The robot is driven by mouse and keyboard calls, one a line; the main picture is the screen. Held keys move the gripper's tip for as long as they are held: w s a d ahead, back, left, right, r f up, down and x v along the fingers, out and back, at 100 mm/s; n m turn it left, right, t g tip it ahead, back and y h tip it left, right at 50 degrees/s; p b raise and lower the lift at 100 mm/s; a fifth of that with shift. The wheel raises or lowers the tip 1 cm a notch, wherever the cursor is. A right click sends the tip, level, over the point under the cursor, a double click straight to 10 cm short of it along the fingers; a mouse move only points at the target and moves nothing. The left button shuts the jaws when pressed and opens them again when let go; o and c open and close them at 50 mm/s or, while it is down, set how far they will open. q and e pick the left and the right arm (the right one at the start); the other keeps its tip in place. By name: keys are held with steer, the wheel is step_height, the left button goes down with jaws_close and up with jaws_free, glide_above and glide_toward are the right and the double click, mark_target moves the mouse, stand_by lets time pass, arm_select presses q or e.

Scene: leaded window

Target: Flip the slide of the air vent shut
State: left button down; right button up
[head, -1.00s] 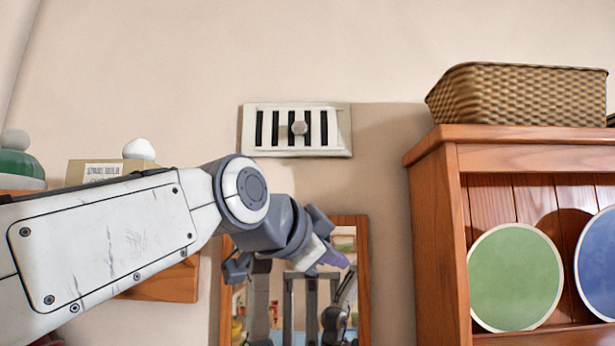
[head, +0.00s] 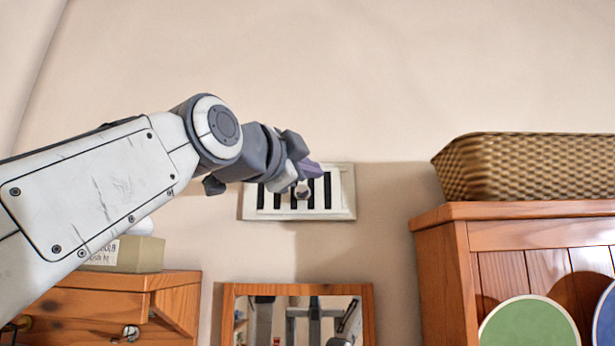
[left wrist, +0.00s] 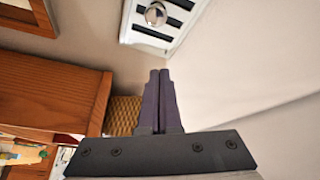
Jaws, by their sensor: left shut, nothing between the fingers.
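The air vent (head: 348,190) is a white plate on the wall with several dark upright slots showing, so its slide stands open. A round grey knob (head: 302,193) sits near the middle of the slide. In the left wrist view, the vent (left wrist: 178,37) is at the top with the knob (left wrist: 156,14) at its edge. My left gripper (head: 313,170) is shut and empty, its purple fingers in front of the vent's upper part, just above the knob in the picture. Its closed fingers (left wrist: 160,78) point toward the vent's side in the wrist view; contact cannot be told. My right gripper is out of view.
A wooden-framed mirror (head: 229,315) hangs below the vent. A wooden shelf unit (head: 440,260) with a wicker basket (head: 530,168) on top stands at right. A wooden cabinet (head: 165,283) with a box (head: 140,254) is at left. The wall above is bare.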

mark_target(311, 184)
arm_select(q)
steer(key=w+p, duration=0.1)
steer(key=w, duration=0.1)
steer(key=w+p, duration=0.1)
steer(key=w, duration=0.1)
steer(key=w+p, duration=0.1)
steer(key=w, duration=0.2)
steer(key=shift+w+d+f, duration=0.1)
steer(key=shift+d, duration=0.3)
steer(key=shift+w+a+f, duration=0.1)
steer(key=shift+a+f, duration=0.15)
steer(key=shift+a, duration=0.25)
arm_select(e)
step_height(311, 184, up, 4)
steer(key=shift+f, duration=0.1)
